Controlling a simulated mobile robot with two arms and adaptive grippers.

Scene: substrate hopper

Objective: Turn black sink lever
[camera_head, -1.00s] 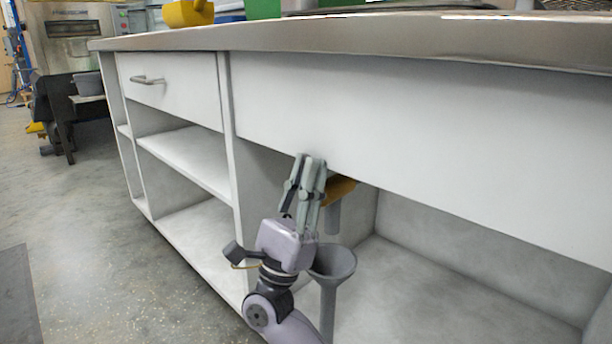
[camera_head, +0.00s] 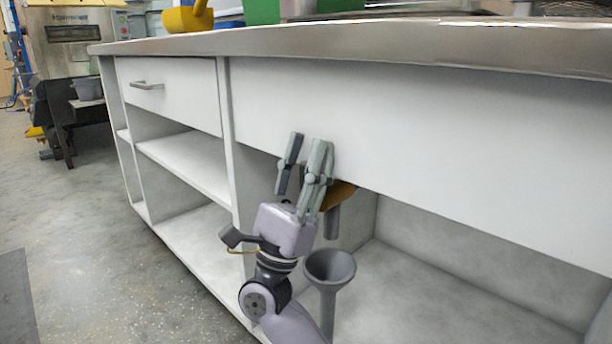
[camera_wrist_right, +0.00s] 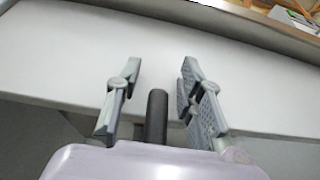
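In the right wrist view a black lever (camera_wrist_right: 156,116) stands upright between the two fingers of my right gripper (camera_wrist_right: 158,85). There is a gap on both sides, so the fingers are not closed on it. In the head view my right gripper (camera_head: 308,150) is open, fingers pointing up, in front of the white cabinet panel under the counter. The lever is hidden or cannot be made out there. A yellow part (camera_head: 338,194) with a grey spout shows behind the gripper, beneath the panel. My left gripper is not in view.
A grey funnel (camera_head: 330,268) stands under the spout, close to my right arm. A white drawer (camera_head: 168,92) and open shelves (camera_head: 190,160) lie to the left. The metal countertop edge (camera_head: 400,50) runs above.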

